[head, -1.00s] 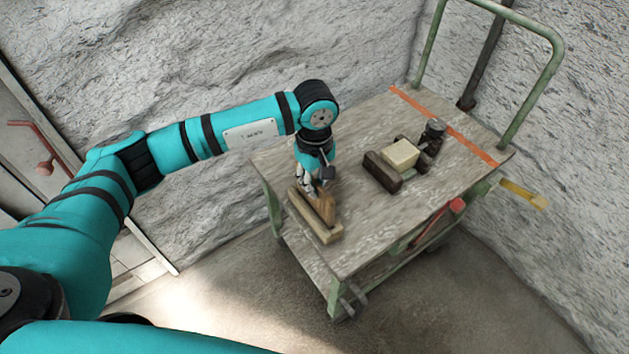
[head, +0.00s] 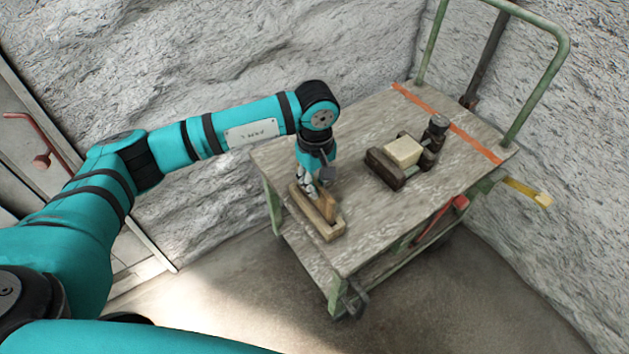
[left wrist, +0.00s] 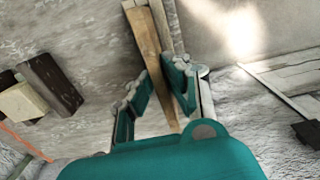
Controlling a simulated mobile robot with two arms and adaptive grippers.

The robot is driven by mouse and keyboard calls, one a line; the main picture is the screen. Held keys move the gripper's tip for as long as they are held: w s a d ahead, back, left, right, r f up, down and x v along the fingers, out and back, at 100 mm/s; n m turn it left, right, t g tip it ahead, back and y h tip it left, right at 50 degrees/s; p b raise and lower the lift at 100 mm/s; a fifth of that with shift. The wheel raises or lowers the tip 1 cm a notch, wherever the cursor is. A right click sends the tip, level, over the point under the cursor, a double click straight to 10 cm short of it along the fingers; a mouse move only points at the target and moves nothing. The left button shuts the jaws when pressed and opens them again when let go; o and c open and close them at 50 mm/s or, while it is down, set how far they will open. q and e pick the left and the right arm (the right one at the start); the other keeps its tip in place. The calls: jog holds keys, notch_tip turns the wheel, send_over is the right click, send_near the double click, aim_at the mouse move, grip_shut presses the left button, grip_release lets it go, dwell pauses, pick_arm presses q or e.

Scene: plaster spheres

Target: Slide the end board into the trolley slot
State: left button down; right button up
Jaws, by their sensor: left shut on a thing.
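The end board (head: 327,207) is a small brown wooden board. It stands on edge over the trolley slot (head: 328,234), a pale wooden channel along the left end of the trolley top. My left gripper (head: 318,184) is shut on the board from above. In the left wrist view the board (left wrist: 148,48) runs between the two fingers (left wrist: 160,92), roughly along the slot's rail (left wrist: 163,25). Its lower edge looks to be at or between the rails; how deep it sits is hidden. My right gripper is out of view.
The trolley top (head: 370,225) carries a dark clamp (head: 384,168) with a cream block (head: 403,151) to the right of the slot. An orange stripe (head: 460,130) crosses the far end near the green handle (head: 553,75). A red lever (head: 440,217) sticks out at the side. Rough walls stand behind.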

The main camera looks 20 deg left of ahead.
pick_arm(q)
jog(key=shift+f+b, duration=0.75)
jog(key=shift+f, duration=0.3)
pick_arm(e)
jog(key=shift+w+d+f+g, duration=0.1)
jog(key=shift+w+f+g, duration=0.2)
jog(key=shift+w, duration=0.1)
pick_arm(q)
jog(key=c, duration=1.3)
grip_release()
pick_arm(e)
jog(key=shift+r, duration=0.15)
pick_arm(q)
jog(key=shift+o, duration=0.2)
jog(key=shift+r+p, duration=0.85)
jog(key=shift+r, duration=1.15)
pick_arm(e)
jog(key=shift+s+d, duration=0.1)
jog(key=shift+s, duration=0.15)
